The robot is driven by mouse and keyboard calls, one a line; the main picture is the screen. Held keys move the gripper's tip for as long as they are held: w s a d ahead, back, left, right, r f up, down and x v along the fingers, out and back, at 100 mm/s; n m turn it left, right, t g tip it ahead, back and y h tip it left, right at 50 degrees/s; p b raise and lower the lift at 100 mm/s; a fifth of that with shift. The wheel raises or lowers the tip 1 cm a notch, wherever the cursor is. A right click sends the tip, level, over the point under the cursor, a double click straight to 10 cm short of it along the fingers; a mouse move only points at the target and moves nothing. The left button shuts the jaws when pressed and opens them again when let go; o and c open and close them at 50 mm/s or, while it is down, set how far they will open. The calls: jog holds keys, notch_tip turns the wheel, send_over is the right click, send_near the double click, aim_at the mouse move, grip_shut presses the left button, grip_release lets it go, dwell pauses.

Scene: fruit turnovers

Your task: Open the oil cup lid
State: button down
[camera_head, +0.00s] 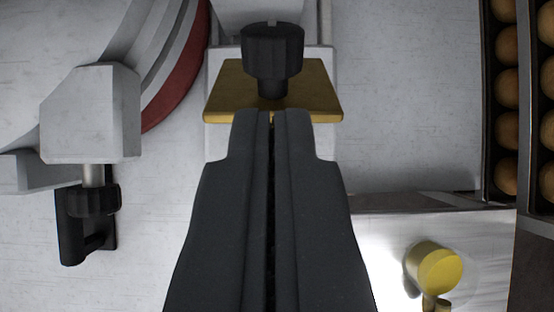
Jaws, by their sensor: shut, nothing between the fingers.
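My gripper (272,115) is shut and empty. It reaches up the middle of the view, its tips over the near edge of a brass-coloured plate (225,92). The plate sits on a white block, with a black ribbed knob (272,52) standing on it beyond my fingertips. Whether the tips touch the plate, I cannot tell. At the lower right, a small yellow round-topped cup or cap (439,271) stands on a shiny metal surface, well apart from my gripper. No label shows which of these is the oil cup lid. My fingers hide part of the plate's near edge.
A white housing with a red curved band (177,92) is at the upper left. Below it a black knob (92,201) and bracket stick out. Round brown items (507,88) lie in a dark rack at the right edge. A pale bare surface (410,110) lies between.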

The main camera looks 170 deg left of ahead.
jog(key=b+v, duration=0.1)
jog(key=v, duration=0.8)
jog(key=p, duration=0.5)
send_near(266, 49)
jog(key=x, duration=0.7)
jog(key=shift+r, duration=0.1)
jog(key=shift+w+d+b, duration=0.2)
jog(key=shift+w+b, duration=0.4)
jog(key=shift+r, duration=0.1)
jog(key=shift+s, duration=0.15)
jog(key=shift+s+a+b, duration=0.25)
jog(key=shift+s+b, duration=0.2)
jog(key=shift+s, duration=0.1)
